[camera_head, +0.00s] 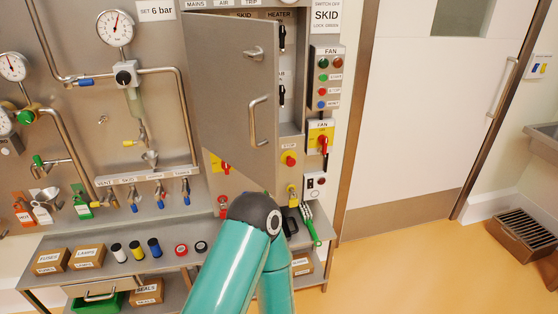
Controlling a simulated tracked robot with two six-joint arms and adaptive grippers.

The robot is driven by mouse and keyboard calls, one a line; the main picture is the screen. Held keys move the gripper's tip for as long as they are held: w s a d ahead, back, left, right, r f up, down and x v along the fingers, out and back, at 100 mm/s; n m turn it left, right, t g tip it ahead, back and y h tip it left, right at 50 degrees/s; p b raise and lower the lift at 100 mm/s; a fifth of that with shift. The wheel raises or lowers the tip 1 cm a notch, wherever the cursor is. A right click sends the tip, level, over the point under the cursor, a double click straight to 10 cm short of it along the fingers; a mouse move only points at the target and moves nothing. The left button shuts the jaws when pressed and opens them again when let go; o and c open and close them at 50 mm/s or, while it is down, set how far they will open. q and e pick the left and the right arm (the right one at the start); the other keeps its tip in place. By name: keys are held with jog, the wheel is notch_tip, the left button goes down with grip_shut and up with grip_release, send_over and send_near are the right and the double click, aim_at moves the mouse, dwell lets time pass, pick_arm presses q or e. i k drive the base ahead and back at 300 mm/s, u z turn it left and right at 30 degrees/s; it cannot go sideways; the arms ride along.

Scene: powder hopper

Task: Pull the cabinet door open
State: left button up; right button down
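The grey cabinet door (225,85) stands partly open in the head view, swung out from its left side. A bar handle (258,121) is on its right part, with a small latch handle (254,52) above it. Nothing touches either handle. To the right of the door edge, a strip of the cabinet interior (290,110) shows, with black switches in it. A teal arm of mine rises from the bottom middle, its dark elbow joint below the door. Neither of my grippers can be seen.
A bench (195,262) below holds spools, tape rolls and small boxes. Gauges and pipes fill the wall at left. A button panel (327,78) and a red fan switch (322,140) are right of the cabinet. A white room door (430,100) and clear floor lie further right.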

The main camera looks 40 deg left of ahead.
aim_at(236, 98)
jog(key=u, duration=0.45)
jog(key=i, duration=1.3)
jog(key=u, duration=0.6)
jog(key=k, duration=0.7)
jog(key=u, duration=0.3)
jog(key=i, duration=0.8)
jog(key=z, duration=0.1)
